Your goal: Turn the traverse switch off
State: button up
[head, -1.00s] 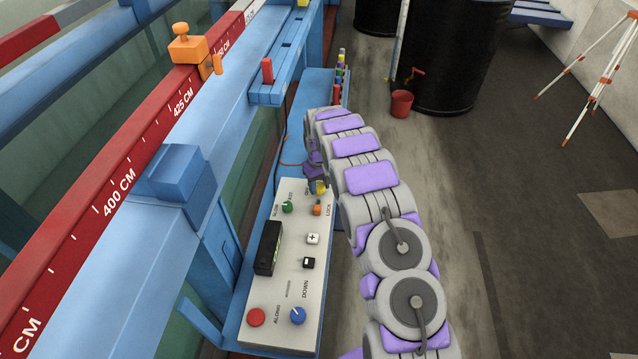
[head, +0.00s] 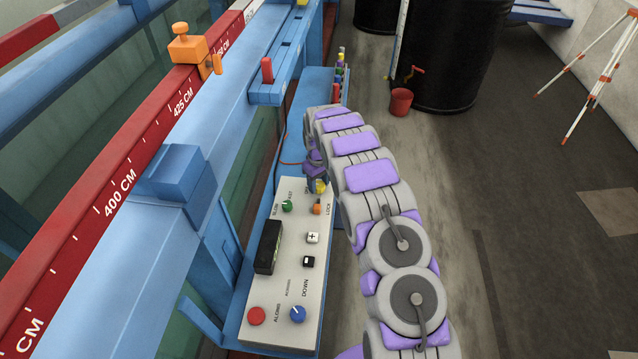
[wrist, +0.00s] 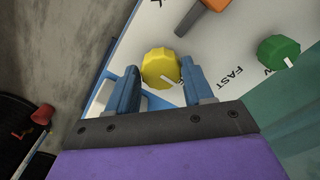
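The control panel (head: 265,295) is a pale, slanted plate on a blue shelf beside the flume. A yellow knob (head: 321,186) sits at its far end, partly hidden by my arm in the head view. In the wrist view the yellow knob (wrist: 160,67) has a white pointer mark aimed at the lower right. My gripper (wrist: 161,80) is open, with one blue finger on each side of the yellow knob. I cannot tell whether the fingers touch it. No label reading traverse is legible.
Close by are a green knob (wrist: 278,51) near FAST and an orange lever (head: 317,209) near LOCK. Two push switches, a black display box (head: 269,247), a red button (head: 256,316) and a blue knob (head: 298,314) are nearer. The flume rail (head: 100,215) runs along the left.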

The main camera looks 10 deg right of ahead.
aim_at(319, 185)
jog(key=o, duration=0.3)
jog(key=shift+s+f, duration=0.1)
notch_tip(319, 185, up, 17)
jog(key=shift+r, duration=0.15)
dwell(0.4)
dwell(0.4)
